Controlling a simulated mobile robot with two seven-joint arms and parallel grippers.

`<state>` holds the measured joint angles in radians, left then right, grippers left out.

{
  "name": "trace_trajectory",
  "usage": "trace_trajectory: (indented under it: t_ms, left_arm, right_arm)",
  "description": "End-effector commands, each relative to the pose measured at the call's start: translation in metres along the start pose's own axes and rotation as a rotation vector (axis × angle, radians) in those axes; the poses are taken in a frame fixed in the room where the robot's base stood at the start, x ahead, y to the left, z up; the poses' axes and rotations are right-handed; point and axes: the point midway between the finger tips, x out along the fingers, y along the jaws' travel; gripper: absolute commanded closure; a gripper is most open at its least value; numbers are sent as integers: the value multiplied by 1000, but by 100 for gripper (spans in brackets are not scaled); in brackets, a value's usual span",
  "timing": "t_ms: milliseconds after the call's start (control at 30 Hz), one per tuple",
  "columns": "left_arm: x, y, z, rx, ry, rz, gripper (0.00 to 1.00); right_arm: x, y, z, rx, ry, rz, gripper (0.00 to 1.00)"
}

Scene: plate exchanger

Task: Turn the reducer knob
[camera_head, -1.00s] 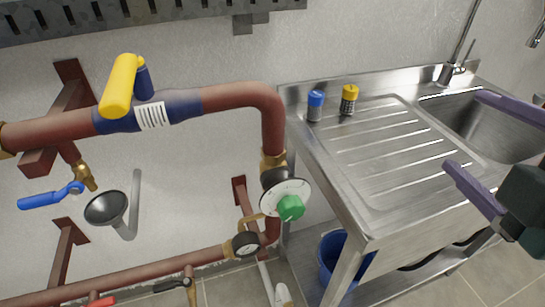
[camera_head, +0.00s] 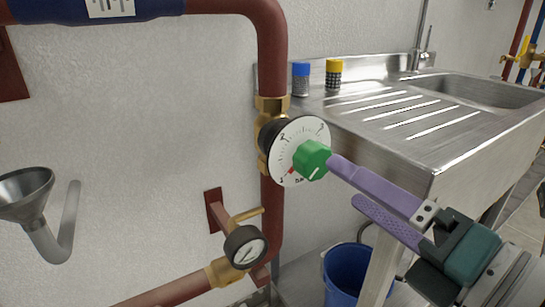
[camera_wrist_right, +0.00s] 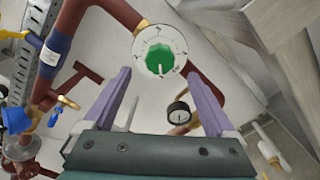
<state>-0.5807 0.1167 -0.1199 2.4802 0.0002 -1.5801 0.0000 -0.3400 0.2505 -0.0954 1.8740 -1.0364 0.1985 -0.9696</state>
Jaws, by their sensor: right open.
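The reducer knob (camera_head: 312,160) is green and faceted, with a white pointer line. It sits on a round white dial (camera_head: 300,138) with a red mark, mounted on the red-brown vertical pipe. My right gripper (camera_head: 345,182) comes in from the lower right in the head view. Its purple fingers are apart, and the upper fingertip looks close to the knob's right side; I cannot tell if it touches. In the right wrist view the knob (camera_wrist_right: 159,58) lies ahead of and between the open fingers (camera_wrist_right: 162,85), with nothing held. My left gripper is not in view.
A pressure gauge (camera_head: 246,247) hangs on the pipe below the dial. A steel sink counter (camera_head: 400,160) stands to the right, with blue-capped and yellow-capped shakers (camera_head: 334,74). A blue bucket (camera_head: 350,270) is below. A metal funnel (camera_head: 28,192) is at left.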

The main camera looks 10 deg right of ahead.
Motion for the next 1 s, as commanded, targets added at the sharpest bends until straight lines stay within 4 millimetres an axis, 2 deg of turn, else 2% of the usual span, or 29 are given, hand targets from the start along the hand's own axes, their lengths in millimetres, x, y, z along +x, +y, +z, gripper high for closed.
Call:
trace_trajectory:
  t_ms: [200, 400, 800, 1000]
  left_arm:
    - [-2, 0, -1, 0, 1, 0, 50]
    - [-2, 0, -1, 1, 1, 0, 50]
    - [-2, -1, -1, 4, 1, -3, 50]
    - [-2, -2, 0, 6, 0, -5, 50]
  right_arm:
    - [41, 1, 2, 2, -4, 2, 9]
    - [65, 0, 0, 3, -2, 0, 9]
    - [72, 0, 0, 4, -2, -2, 11]
    - [72, 0, 0, 4, -2, -1, 33]
